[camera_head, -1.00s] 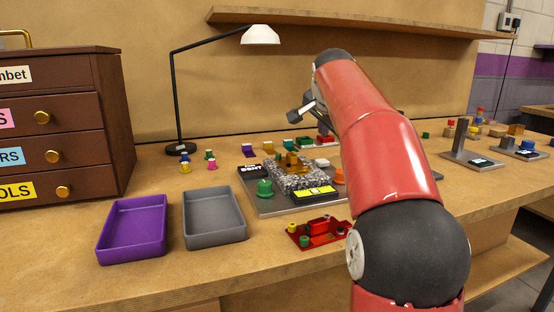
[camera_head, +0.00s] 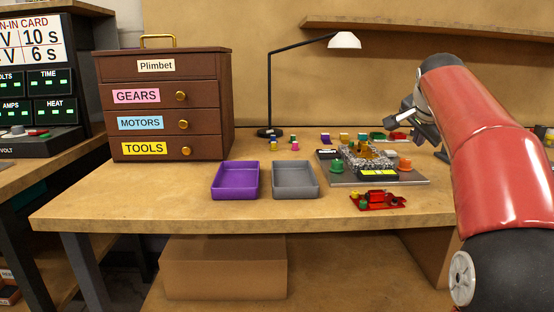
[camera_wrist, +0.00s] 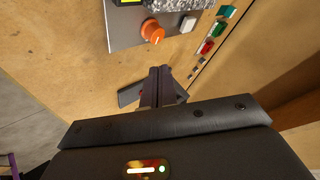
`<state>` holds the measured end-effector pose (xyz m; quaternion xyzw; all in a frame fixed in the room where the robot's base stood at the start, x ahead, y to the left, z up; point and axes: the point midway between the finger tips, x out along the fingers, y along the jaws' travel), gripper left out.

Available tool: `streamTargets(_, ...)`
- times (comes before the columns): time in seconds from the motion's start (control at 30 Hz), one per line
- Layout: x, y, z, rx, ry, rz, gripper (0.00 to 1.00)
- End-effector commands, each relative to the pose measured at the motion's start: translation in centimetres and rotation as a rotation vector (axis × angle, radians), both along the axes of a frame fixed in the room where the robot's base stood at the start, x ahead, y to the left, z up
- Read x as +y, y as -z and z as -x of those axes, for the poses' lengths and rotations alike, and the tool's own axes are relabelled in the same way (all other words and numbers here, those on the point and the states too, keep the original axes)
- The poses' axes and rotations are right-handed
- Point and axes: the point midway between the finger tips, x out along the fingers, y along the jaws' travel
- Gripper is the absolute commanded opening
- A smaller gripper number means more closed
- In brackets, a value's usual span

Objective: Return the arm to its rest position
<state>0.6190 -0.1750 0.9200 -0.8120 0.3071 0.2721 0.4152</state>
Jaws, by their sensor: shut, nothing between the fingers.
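My red arm (camera_head: 495,150) is raised and bent over the right side of the workbench in the head view. My gripper shows in the wrist view (camera_wrist: 161,82) with its two dark fingers together and nothing between them. In the head view it is partly hidden by the arm. The fingers point down toward the wooden bench top, apart from the grey plate (camera_wrist: 122,34) with the orange knob (camera_wrist: 152,32).
On the bench stand a brown drawer cabinet (camera_head: 166,92), a purple tray (camera_head: 236,192), a grey tray (camera_head: 296,192) and a black lamp (camera_head: 270,90). A red part (camera_head: 378,200) lies near the front edge. A wall shelf (camera_head: 400,30) runs behind.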

Motion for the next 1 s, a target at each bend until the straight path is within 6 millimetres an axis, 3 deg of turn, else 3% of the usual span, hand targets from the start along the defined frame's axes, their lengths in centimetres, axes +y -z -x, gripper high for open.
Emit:
streamTargets(0.37,3.6,1.1,3.6,0.064,-0.124,0.062,0.00)
streamTargets(0.57,6.5,2.7,7.2,0.121,-0.238,0.118,0.00)
streamTargets(0.77,10.1,5.9,13.0,0.195,-0.404,0.193,0.00)
streamTargets(0.87,12.3,8.7,17.4,0.242,-0.524,0.245,0.00)
streamTargets(1.0,14.9,14.0,24.1,0.306,-0.709,0.316,0.00)
